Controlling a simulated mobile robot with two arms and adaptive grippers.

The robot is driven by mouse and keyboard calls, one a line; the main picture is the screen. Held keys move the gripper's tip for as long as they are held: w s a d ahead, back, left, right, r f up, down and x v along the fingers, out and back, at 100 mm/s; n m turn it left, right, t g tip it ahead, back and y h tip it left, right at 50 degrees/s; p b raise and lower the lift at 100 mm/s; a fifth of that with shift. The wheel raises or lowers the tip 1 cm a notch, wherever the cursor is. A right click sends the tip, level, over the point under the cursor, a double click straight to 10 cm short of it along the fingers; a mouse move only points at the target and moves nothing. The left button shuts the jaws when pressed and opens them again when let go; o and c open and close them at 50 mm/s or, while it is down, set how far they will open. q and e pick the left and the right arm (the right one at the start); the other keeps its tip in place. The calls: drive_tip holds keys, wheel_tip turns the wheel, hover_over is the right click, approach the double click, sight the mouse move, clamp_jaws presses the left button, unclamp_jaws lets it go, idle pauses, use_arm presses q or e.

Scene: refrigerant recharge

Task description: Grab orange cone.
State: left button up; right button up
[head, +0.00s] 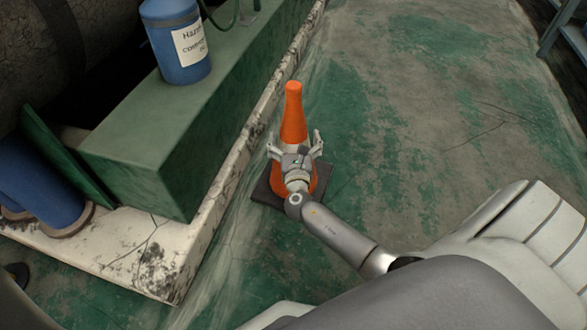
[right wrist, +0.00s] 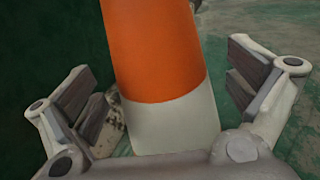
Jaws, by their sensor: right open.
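The orange cone (head: 293,112) stands upright on the floor beside the concrete curb, on a dark square base (head: 263,190). It has a pale band, which shows in the right wrist view below its orange part (right wrist: 155,50). My right gripper (head: 295,140) is in front of the cone and hides part of its middle. In the right wrist view the open fingers (right wrist: 160,90) stand on either side of the cone, with a gap on both sides. My left gripper is not in view.
A cracked white concrete curb (head: 125,262) and a green block (head: 150,165) are close on the left. A blue cylinder (head: 178,50) with a label stands on the block. Blue pipes (head: 38,185) are at the far left. The green floor (head: 420,110) on the right is clear.

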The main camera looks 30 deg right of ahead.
drive_tip(key=shift+b+x, duration=0.35)
drive_tip(key=shift+x, duration=0.9)
drive_tip(key=shift+c, duration=0.4)
drive_tip(key=c, duration=1.9)
drive_tip(key=shift+r, duration=0.15)
drive_tip(key=shift+c, duration=0.2)
